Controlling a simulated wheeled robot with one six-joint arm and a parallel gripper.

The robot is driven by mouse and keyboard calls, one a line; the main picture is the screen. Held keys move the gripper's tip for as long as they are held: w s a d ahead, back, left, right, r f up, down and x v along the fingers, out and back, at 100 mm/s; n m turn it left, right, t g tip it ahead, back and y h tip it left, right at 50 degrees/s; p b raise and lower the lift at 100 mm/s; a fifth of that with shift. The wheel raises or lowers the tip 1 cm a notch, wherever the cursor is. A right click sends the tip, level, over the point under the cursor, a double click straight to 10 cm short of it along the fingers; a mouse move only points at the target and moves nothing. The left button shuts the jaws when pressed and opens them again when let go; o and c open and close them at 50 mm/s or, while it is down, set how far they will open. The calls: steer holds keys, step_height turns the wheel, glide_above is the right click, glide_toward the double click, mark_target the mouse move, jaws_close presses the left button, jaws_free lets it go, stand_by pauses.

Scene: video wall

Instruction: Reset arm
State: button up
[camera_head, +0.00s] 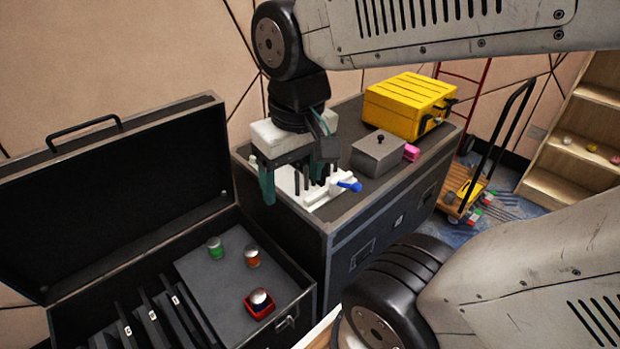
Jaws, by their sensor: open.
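My gripper (296,178) points down above the near left end of the dark cabinet top. Its green-padded fingers are spread apart, with nothing seen between them that they hold. Below and behind the fingers is a white rack (318,194) with dark upright pins, partly hidden by the gripper. A blue-handled item (349,186) lies at the rack's right side. My arm reaches in from the upper right and crosses the top of the view.
The dark cabinet (395,208) also bears a grey lidded box (378,153), a pink block (411,152) and a yellow case (411,101). An open black case (115,205) stands left, holding jars and a red tray (259,305). A trolley (466,190) and shelves (575,140) stand right.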

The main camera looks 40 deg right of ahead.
steer(key=shift+n, duration=0.4)
steer(key=s, duration=0.2)
steer(key=s+r, duration=0.1)
steer(key=shift+s+r, duration=0.15)
steer(key=shift+s, duration=0.25)
stand_by(0.6)
